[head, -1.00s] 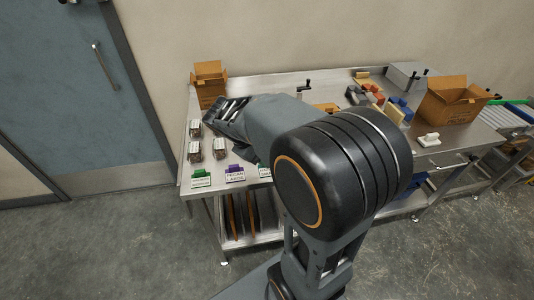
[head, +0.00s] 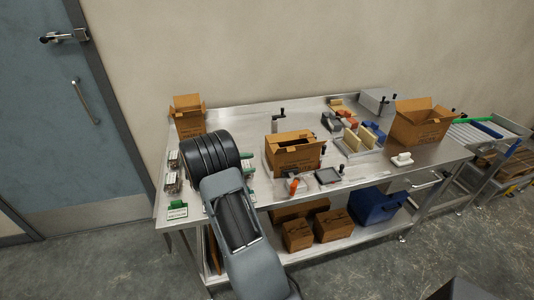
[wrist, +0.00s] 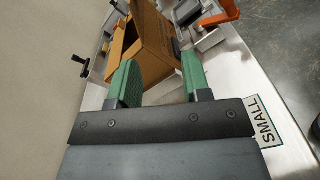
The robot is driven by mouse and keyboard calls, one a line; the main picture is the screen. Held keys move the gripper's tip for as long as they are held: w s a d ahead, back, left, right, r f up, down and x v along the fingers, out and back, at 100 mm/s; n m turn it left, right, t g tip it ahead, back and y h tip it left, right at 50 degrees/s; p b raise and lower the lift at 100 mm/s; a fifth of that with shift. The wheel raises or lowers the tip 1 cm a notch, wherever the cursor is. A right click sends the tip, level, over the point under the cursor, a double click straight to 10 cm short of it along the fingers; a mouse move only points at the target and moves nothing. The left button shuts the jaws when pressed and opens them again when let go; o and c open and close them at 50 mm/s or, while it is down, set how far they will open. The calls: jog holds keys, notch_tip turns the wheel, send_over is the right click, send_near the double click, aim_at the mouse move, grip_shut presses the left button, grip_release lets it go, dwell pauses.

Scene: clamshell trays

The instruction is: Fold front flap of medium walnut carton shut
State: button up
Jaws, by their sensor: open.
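An open brown carton (head: 296,157) stands in the middle of the table, its top flaps not all down. A brown carton also shows in the wrist view (wrist: 153,42), just beyond my fingertips, with its dark inside and a raised flap visible. Its print is too small to read, so I cannot tell whether it is the medium walnut one. My gripper (wrist: 160,78) is open, with two green fingers apart and nothing seen between them. In the head view my arm mostly hides the gripper, left of the middle carton.
Other open cartons stand at the back left (head: 188,116) and right (head: 421,123). A blue bin (head: 376,205) and small closed boxes (head: 333,225) sit on the lower shelf. A SMALL label (wrist: 262,122) lies near my gripper. A white object (head: 401,159) sits at the front right.

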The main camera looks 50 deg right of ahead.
aim_at(287, 150)
jog(key=shift+h, duration=0.5)
jog(key=r+p+x, duration=0.1)
jog(key=x, duration=0.6)
jog(key=r+p+x, duration=0.1)
jog(key=x, duration=0.3)
jog(key=shift+d+r+p, duration=0.25)
jog(key=shift+r+p, duration=0.05)
jog(key=shift+r, duration=0.05)
jog(key=shift+x, duration=0.95)
jog(key=shift+f, duration=0.1)
